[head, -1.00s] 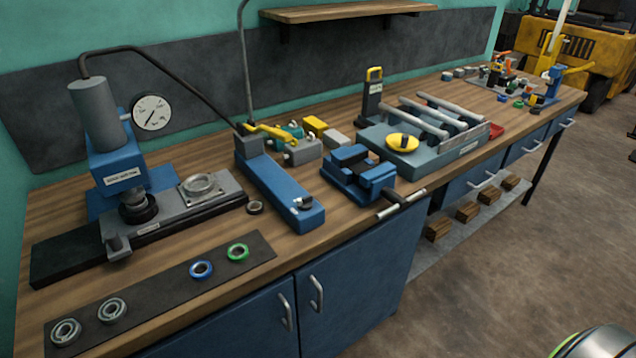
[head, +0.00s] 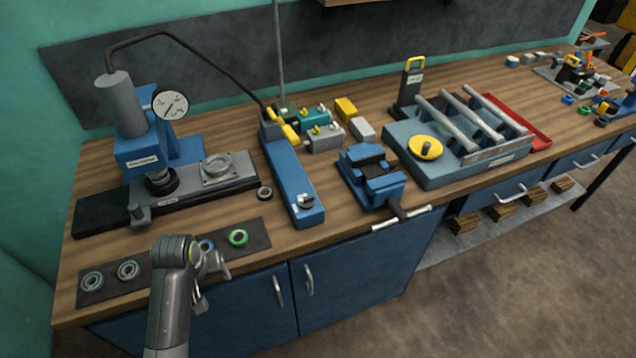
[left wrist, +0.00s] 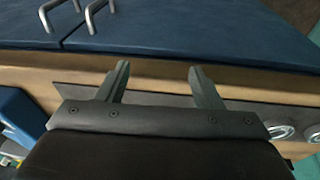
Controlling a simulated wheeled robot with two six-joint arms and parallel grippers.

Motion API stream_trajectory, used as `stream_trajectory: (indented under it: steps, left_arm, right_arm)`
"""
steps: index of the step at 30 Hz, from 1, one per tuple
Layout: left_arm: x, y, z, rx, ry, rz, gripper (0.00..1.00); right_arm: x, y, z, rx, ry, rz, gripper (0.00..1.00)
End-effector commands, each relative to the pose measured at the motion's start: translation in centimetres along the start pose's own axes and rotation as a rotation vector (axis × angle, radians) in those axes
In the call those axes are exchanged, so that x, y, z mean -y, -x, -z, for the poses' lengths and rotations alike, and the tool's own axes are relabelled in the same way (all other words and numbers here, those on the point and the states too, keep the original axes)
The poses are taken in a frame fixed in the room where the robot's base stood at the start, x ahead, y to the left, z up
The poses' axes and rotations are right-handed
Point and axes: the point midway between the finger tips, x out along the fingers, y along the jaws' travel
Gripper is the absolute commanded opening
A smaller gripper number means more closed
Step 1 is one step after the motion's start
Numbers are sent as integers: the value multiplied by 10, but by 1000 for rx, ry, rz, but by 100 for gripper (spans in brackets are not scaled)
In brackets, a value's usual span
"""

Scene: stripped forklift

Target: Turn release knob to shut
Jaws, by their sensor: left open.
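The long blue hand pump (head: 288,176) lies on the workbench, its front end near the bench edge. A small dark knob with a pale base, likely the release knob (head: 305,202), sits on top of that end. Its exact turn angle is too small to read. My left gripper (left wrist: 158,75) is open and empty in the left wrist view, over the bench's front edge. In the head view my left arm stands left of the pump, apart from the knob. My right gripper is not in view.
A black mat (head: 115,287) with several rings lies along the front edge. The blue press (head: 148,150) stands behind it. A blue vise (head: 372,180) with a protruding handle is right of the pump. Cabinet handles (head: 309,280) stick out below the edge.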

Motion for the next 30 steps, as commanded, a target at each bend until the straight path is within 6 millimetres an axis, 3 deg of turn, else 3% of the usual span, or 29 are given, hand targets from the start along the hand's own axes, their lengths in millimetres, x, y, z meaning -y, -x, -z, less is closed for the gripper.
stream_trajectory:
  steps: [1, 11, 16, 24, 30]
  left_arm:
    - [-8, 11, 8, -3, 3, -8, 60]
    - [-53, 15, 47, 41, 26, -30, 60]
    - [-96, 33, 81, 74, 38, -41, 60]
    - [-188, 95, 135, 144, 46, -19, 60]
    - [-245, 151, 154, 177, 47, 34, 60]
  right_arm:
    - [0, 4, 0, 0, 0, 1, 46]
    - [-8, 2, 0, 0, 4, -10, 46]
    - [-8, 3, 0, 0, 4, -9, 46]
    - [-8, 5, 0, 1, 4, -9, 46]
    - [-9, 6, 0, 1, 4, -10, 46]
